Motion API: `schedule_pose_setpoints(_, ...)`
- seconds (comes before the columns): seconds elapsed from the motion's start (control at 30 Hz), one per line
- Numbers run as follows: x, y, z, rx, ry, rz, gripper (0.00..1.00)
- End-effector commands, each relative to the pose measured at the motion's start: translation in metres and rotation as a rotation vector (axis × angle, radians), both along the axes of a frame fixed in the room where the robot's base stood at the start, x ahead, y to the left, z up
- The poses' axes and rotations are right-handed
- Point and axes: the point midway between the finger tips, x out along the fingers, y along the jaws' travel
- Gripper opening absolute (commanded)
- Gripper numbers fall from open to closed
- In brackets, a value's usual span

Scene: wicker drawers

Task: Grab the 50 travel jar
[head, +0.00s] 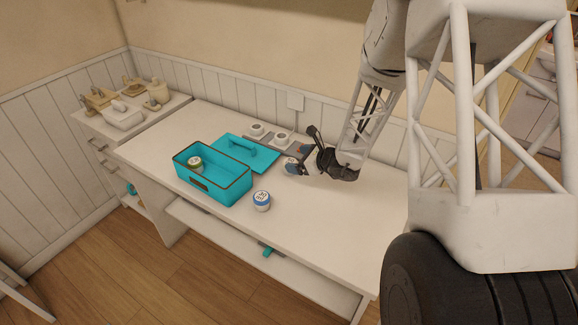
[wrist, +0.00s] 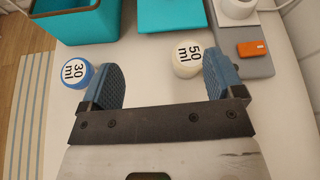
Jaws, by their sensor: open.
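The 50 travel jar (wrist: 185,60) is a round cream-white jar with a black "50 ml" label. In the wrist view it stands between the lines of my fingers, close to the right finger's tip; contact cannot be told. In the head view the jar (head: 290,165) shows beside my gripper (head: 302,161), partly overlapped by it. My gripper (wrist: 162,62) is open, low over the table, with its blue pads apart. A blue-and-white "30 ml" jar (wrist: 77,72) stands outside the left finger; it also shows in the head view (head: 261,201).
A teal box (head: 228,192) holds a green-and-white jar (head: 195,163). Its teal lid (head: 262,176) lies behind it. White cups (head: 281,139) and a grey tray (wrist: 236,66) with an orange item (wrist: 252,48) are near the wall. The table's front right is clear.

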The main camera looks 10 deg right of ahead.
Motion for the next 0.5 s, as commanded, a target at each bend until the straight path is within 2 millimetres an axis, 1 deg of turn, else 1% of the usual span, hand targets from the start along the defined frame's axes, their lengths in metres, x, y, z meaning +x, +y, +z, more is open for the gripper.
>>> schedule_pose_setpoints(0.03, 0.005, -0.007, -0.012, 0.023, 0.016, -0.041, 0.87)
schedule_pose_setpoints(0.1, 0.011, -0.015, -0.023, 0.050, 0.031, -0.091, 0.87)
schedule_pose_setpoints(0.2, 0.016, -0.024, -0.035, 0.076, 0.046, -0.142, 0.87)
schedule_pose_setpoints(0.3, 0.019, -0.028, -0.041, 0.090, 0.055, -0.168, 0.87)
schedule_pose_setpoints(0.5, 0.020, -0.029, -0.042, 0.094, 0.056, -0.176, 0.87)
